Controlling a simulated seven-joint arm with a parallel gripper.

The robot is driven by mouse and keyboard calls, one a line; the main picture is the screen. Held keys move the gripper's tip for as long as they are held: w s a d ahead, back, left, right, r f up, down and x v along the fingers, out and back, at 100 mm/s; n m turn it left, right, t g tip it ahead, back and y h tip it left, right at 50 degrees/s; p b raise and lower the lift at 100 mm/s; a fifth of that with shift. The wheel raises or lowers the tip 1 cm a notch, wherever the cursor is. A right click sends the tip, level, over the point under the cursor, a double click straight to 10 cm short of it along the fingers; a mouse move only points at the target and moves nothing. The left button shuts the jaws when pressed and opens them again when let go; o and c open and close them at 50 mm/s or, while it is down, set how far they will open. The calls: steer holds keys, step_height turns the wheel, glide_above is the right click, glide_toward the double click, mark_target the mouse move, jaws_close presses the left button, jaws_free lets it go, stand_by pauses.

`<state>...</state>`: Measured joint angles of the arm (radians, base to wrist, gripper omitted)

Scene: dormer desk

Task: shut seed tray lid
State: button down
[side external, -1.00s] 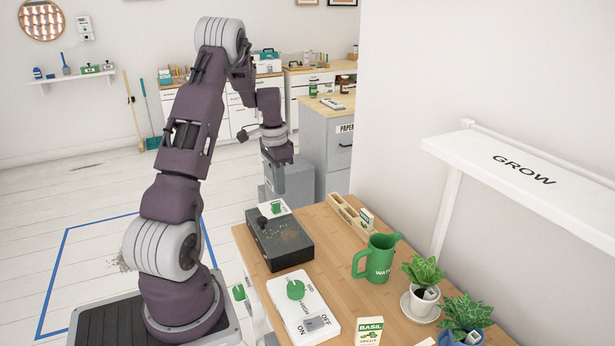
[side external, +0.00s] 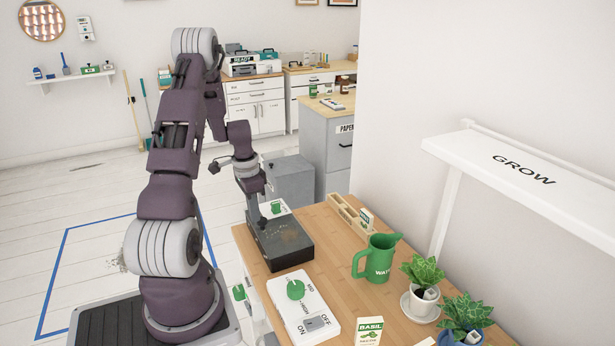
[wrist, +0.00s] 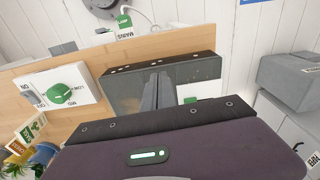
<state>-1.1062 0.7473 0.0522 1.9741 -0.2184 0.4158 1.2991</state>
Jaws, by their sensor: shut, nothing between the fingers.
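The dark seed tray (side external: 285,246) sits on the left part of the wooden desk in the side view. It has black walls and a smoky, brown-flecked top; it also shows in the wrist view (wrist: 125,88). I cannot tell lid from tray clearly, nor how far the lid is open. My gripper (side external: 253,222) points down at the tray's left end, its fingers partly in front of the dark wall. In the wrist view, my gripper (wrist: 158,93) is shut and empty, its fingers overlapping the tray. Contact between fingers and tray cannot be made out.
A white switch panel with a green knob (side external: 296,290) lies in front of the tray. A green watering jug (side external: 378,258), potted plants (side external: 424,285) and a basil packet (side external: 369,331) stand to the right. A wooden rack (side external: 352,219) lies behind. Bare desk lies between tray and jug.

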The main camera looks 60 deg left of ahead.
steer(key=shift+s+d+f, duration=0.1)
steer(key=shift+s+f, duration=0.35)
steer(key=shift+f, duration=0.1)
steer(key=shift+s, duration=0.1)
steer(key=r, duration=0.4)
steer(key=shift+w+a+r, duration=0.25)
steer(key=shift+w+r, duration=0.05)
steer(key=shift+r, duration=0.1)
steer(key=s+r, duration=0.2)
steer(key=s, duration=0.8)
steer(key=w+d+r+t, duration=0.2)
steer(key=w+d+r, duration=1)
steer(key=w+d, duration=0.25)
steer(key=s+d+r+m+t, duration=0.1)
steer(key=d+r, duration=0.2)
steer(key=d, duration=0.5)
steer(key=s+d+r+t, duration=0.1)
steer(key=s+d+r, duration=0.15)
steer(key=d, duration=0.55)
steer(key=s+d+r+t, duration=0.1)
steer(key=s+d+r, duration=0.1)
steer(key=s+d, duration=0.5)
steer(key=shift+r, duration=0.15)
